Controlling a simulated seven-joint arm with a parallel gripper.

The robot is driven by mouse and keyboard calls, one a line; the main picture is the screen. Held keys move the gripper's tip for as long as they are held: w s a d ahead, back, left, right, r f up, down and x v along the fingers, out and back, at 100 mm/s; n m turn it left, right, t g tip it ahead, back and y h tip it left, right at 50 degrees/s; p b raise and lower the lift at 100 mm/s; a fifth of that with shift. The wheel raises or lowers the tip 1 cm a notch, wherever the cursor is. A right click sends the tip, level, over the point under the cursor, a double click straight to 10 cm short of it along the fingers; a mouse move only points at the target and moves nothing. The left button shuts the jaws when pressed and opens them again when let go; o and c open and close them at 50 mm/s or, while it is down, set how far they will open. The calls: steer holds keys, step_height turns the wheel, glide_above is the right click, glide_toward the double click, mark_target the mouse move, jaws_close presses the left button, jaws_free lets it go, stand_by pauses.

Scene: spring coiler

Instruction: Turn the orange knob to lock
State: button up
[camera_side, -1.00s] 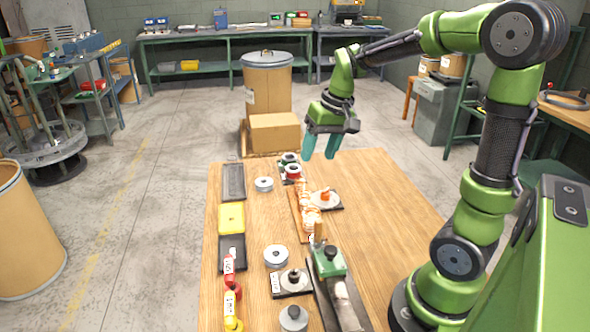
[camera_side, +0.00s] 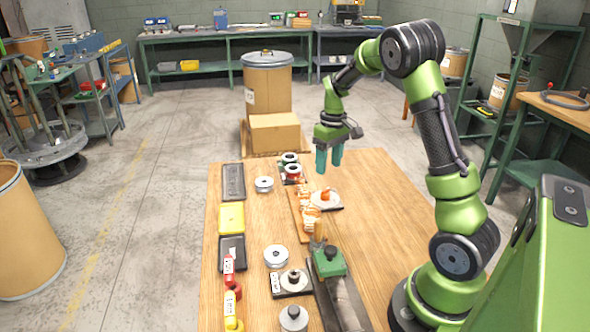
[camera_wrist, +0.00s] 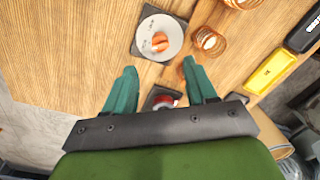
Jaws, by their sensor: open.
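The orange knob (camera_side: 325,194) sits on a pale round dial on a dark square base (camera_side: 340,205), right of the middle of the wooden table. In the wrist view the knob (camera_wrist: 159,41) lies near the top, on a whitish disc with small dark lettering too small to read. My gripper (camera_side: 328,164) has teal fingers pointing down and hangs above the far side of the knob, apart from it. In the wrist view the gripper (camera_wrist: 155,82) is open, with nothing between its fingertips. The knob lies just beyond the fingertips.
Orange coils (camera_side: 310,217) stand on a wooden strip beside the dial. A green-topped device (camera_side: 329,262) is at the front. Black and yellow trays (camera_side: 231,217) line the left edge. The table's right side (camera_side: 385,190) is clear.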

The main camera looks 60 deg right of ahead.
mark_target(327, 190)
steer(key=f, duration=0.9)
steer(key=shift+a+f, duration=0.1)
steer(key=shift+a, duration=0.15)
steer(key=c, duration=1)
steer(key=shift+m, duration=0.4)
steer(key=m, duration=0.2)
steer(key=shift+m, duration=0.3)
steer(key=m, duration=0.3)
steer(key=shift+m, duration=0.4)
steer(key=m, duration=0.6)
steer(key=shift+s+m+h, duration=0.15)
steer(key=shift+m+h, duration=0.15)
steer(key=shift+m, duration=0.1)
